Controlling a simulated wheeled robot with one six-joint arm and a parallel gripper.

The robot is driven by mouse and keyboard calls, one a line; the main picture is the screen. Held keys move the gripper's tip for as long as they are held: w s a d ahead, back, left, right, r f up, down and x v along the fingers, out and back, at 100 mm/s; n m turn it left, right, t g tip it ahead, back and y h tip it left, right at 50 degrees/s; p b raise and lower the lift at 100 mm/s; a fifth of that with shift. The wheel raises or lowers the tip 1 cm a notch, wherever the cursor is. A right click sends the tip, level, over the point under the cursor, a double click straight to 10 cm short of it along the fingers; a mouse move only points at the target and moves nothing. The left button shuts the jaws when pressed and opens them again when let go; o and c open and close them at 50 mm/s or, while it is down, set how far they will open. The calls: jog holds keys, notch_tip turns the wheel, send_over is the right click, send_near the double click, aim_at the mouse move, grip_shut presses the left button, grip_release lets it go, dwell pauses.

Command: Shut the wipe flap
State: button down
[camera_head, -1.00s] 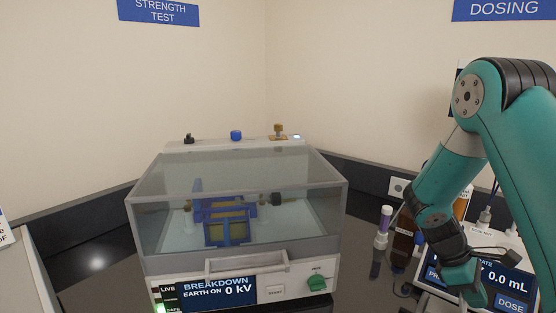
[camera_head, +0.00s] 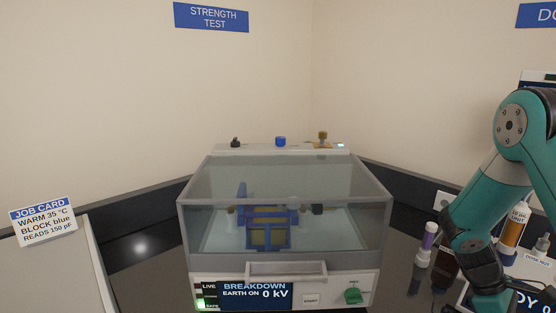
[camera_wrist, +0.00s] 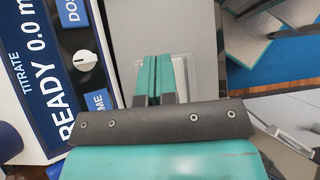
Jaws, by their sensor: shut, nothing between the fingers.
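I cannot make out a wipe flap in either view. My gripper is shut and empty in the wrist view (camera_wrist: 161,78), its two teal fingers side by side over a grey-white surface beside the titration panel (camera_wrist: 60,75). In the head view my arm hangs at the right, and the fingertips are not clear near the bottom edge.
The breakdown tester (camera_head: 285,220) stands in the middle with its clear cover down, reading 0 kV. A job card (camera_head: 43,221) is at the left. Dark counter lies left of the tester.

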jog(key=shift+w+a+f+b, duration=0.2)
jog(key=shift+w+f, duration=0.05)
jog(key=shift+f, duration=0.2)
jog(key=shift+w+a+f+b, duration=0.2)
jog(key=shift+f, duration=0.25)
jog(key=p+v, duration=0.6)
jog(key=v, duration=0.1)
jog(key=shift+s+d+r, duration=0.2)
jog(key=shift+s+r, duration=0.1)
jog(key=shift+w, duration=0.1)
jog(key=v, duration=1.7)
jog(key=shift+a, duration=0.15)
